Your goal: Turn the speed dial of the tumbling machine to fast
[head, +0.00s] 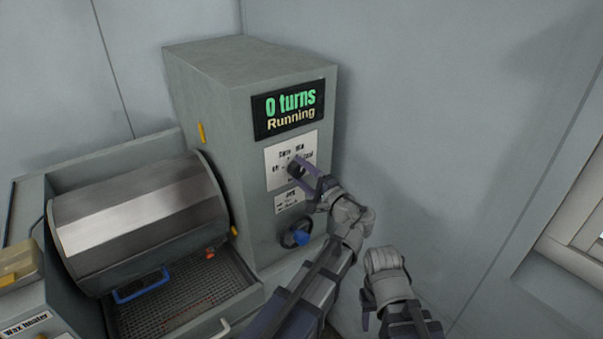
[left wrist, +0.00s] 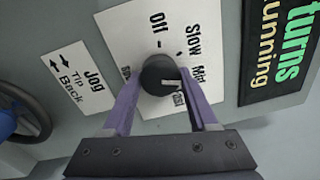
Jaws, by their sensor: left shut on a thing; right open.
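The speed dial (left wrist: 158,76) is a round black knob on a white label plate (head: 279,160) on the front of the tumbling machine (head: 200,75). My left gripper (head: 308,182) is shut on the dial, its purple fingers on either side of it in the left wrist view (left wrist: 157,92). The dial's white pointer mark faces right in that view, toward the lower labels near "Fast"; the exact setting is partly hidden by a finger. The display (head: 290,108) reads "0 turns" and "Running". My right gripper (head: 367,318) is open and away from the machine; its fingers are mostly hidden.
Below the dial are a "Jog / Tip Back" label (head: 290,200) and a handwheel with a blue knob (head: 301,237). A metal drum (head: 140,215) stands left, above a mesh tray (head: 185,300). A wall rises close behind and to the right.

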